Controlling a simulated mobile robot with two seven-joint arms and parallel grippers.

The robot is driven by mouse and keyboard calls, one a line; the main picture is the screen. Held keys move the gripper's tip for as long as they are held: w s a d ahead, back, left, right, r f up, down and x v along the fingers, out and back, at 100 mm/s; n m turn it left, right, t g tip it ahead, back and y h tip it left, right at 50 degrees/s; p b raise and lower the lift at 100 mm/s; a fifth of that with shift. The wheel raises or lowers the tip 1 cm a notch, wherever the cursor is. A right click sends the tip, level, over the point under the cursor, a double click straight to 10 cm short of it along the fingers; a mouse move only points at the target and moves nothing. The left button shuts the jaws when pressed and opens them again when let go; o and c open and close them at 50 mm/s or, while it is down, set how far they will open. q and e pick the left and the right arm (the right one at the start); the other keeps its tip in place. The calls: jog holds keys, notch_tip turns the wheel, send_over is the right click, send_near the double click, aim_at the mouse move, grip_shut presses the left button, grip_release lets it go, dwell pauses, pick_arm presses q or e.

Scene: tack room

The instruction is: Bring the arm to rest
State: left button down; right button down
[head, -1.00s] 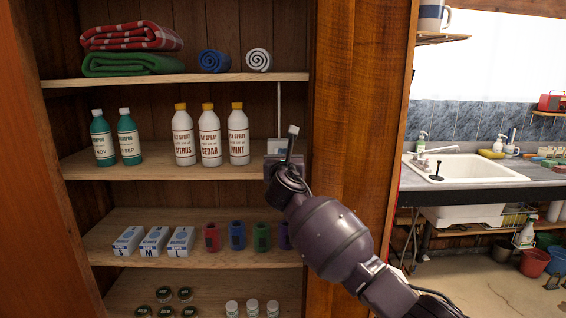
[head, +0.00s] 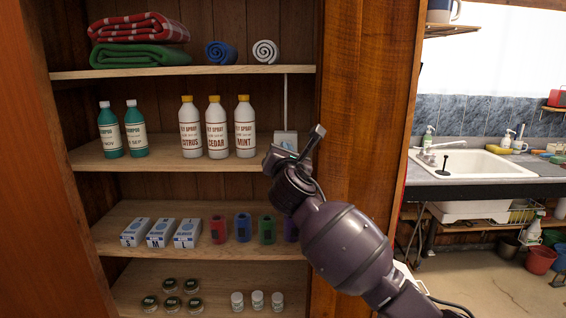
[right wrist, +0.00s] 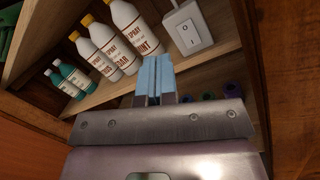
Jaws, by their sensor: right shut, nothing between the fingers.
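My right arm comes in from the lower right in the head view, raised in front of the wooden shelf unit. Its gripper (head: 287,148) points toward the shelves, at about the height of the spray-bottle shelf, and the hand partly hides its fingers. In the right wrist view the light-blue fingertips (right wrist: 154,78) are pressed together with nothing between them. They appear in front of the spray-bottle shelf, below a white switch box (right wrist: 188,27). My left gripper is not in view.
White spray bottles (head: 217,128) and green shampoo bottles (head: 136,130) stand on the shelf (head: 165,162). Small boxes (head: 160,233) and coloured rolls (head: 242,228) sit below; some are partly behind my arm. A wooden post (head: 362,100) stands close right, with a sink (head: 475,165) beyond.

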jog(key=s+d+f+m+g+y, duration=0.1)
jog(key=s+d+f+m, duration=0.4)
jog(key=f+m, duration=0.35)
jog(key=s+d+f+m+y, duration=0.1)
jog(key=s+d+f+m, duration=0.35)
jog(key=f+m, duration=0.4)
jog(key=s+d+f+m+g+y, duration=0.1)
jog(key=s+d+f+m, duration=0.4)
jog(key=f+m, duration=0.3)
jog(key=s+d+f+m+g+h, duration=0.1)
jog(key=s+d+f, duration=0.3)
jog(key=s+f, duration=0.4)
jog(key=s+d+f+m+g+h, duration=0.2)
jog(key=s+d+f+m+g, duration=0.1)
jog(key=s+f, duration=0.5)
jog(key=s+d+f+m+g+h+b, duration=0.1)
jog(key=s+d+f, duration=0.4)
jog(key=s, duration=0.7)
notch_tip(320, 180, down, 3)
jog(key=shift+d+r+m+g+h, duration=0.1)
jog(key=shift+d+m+g+h, duration=0.2)
jog(key=shift+m+g, duration=0.2)
